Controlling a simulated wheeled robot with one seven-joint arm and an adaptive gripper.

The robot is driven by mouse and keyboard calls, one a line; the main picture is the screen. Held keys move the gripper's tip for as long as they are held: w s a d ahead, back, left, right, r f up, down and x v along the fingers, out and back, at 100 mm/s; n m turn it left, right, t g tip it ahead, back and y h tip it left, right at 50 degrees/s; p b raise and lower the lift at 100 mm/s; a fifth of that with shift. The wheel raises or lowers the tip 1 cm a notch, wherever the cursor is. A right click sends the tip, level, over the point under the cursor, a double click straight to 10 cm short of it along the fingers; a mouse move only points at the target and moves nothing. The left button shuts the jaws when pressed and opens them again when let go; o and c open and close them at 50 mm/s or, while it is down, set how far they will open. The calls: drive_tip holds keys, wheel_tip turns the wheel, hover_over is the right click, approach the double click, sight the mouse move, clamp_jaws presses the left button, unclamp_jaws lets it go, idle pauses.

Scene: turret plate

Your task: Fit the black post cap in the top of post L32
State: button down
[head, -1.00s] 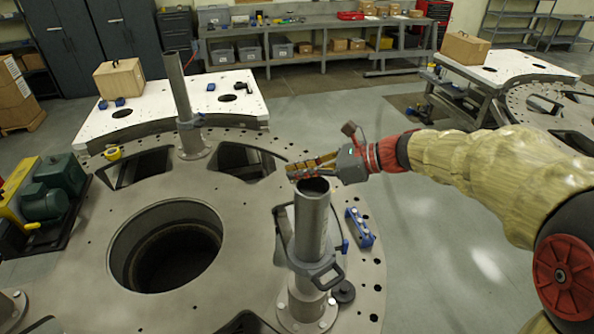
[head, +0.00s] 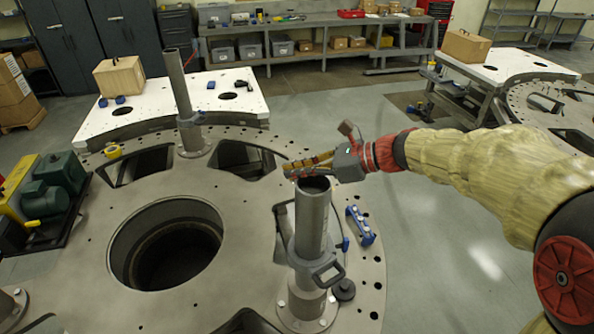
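A grey upright post (head: 311,225) stands at the front right of the round plate (head: 235,265), with a grey clamp with a handle around its lower part. No label on it is legible, so I cannot tell if it is L32. My gripper (head: 303,168) is directly over its top, fingers pointing left, very close to the rim. The post's top looks dark below the fingers; I cannot tell whether that is the open bore or a black cap. Whether the fingers hold anything is unclear. A round black piece (head: 344,290), possibly a cap, lies beside the post's base.
A blue block tool (head: 361,226) lies on the plate right of the post. A second post (head: 180,95) stands farther back left. The plate has a large central hole (head: 165,250). A white table (head: 225,103) with a wooden box (head: 119,77) is behind.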

drive_tip(key=shift+s+a, duration=0.2)
drive_tip(key=shift+a, duration=0.4)
drive_tip(key=shift+s+a, duration=0.1)
drive_tip(key=shift+a, duration=0.15)
drive_tip(key=shift+s+a, duration=0.15)
drive_tip(key=shift+a, duration=0.2)
drive_tip(key=shift+s+a, duration=0.2)
drive_tip(key=shift+a, duration=0.45)
drive_tip(key=shift+s+a, duration=0.25)
drive_tip(key=shift+a, duration=0.4)
drive_tip(key=shift+s+a, duration=0.2)
drive_tip(key=shift+a, duration=0.45)
drive_tip(key=shift+s+a, duration=0.1)
drive_tip(key=shift+a, duration=0.2)
drive_tip(key=shift+s+a, duration=0.1)
drive_tip(key=shift+a, duration=0.2)
drive_tip(key=shift+s+a, duration=0.1)
drive_tip(key=shift+a, duration=0.25)
drive_tip(key=shift+s+a, duration=0.1)
drive_tip(key=shift+a, duration=0.2)
drive_tip(key=shift+s+a, duration=0.15)
drive_tip(key=shift+a, duration=0.2)
